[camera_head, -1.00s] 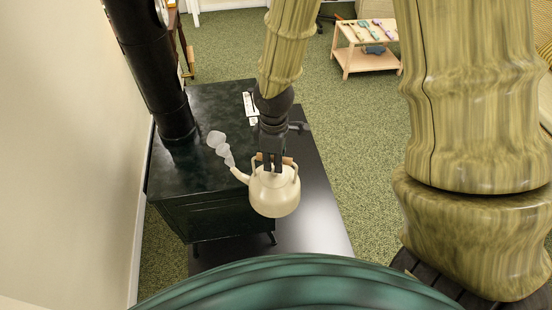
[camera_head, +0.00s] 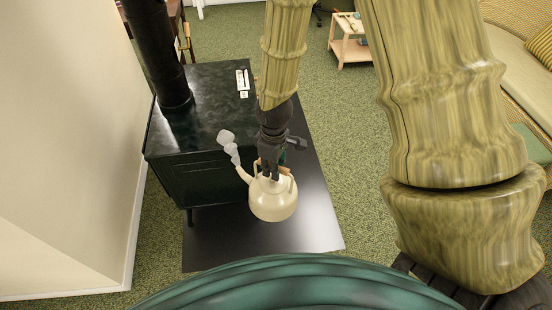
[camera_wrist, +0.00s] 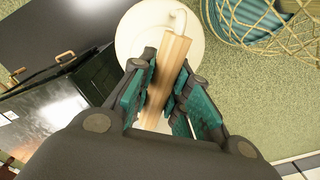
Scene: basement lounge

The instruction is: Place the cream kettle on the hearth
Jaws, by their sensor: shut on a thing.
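The cream kettle (camera_head: 272,201) hangs upright from my gripper (camera_head: 269,172) in the head view, with white steam puffs by its spout. My gripper is shut on its wooden handle; in the wrist view the handle (camera_wrist: 166,75) lies between the two teal finger pads. The kettle's round cream body (camera_wrist: 133,37) shows beyond the fingers. The hearth, a flat dark plate (camera_head: 215,241), lies on the floor under and in front of the stove. In the head view the kettle appears over this plate, above it; the exact height is hard to tell.
The black stove (camera_head: 205,125) stands on the left with its flue pipe (camera_head: 157,55) rising against the wall. A small white label lies on its top. Green carpet (camera_head: 345,120) is open to the right. A low wooden table (camera_head: 349,42) and a sofa (camera_head: 520,75) stand farther off.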

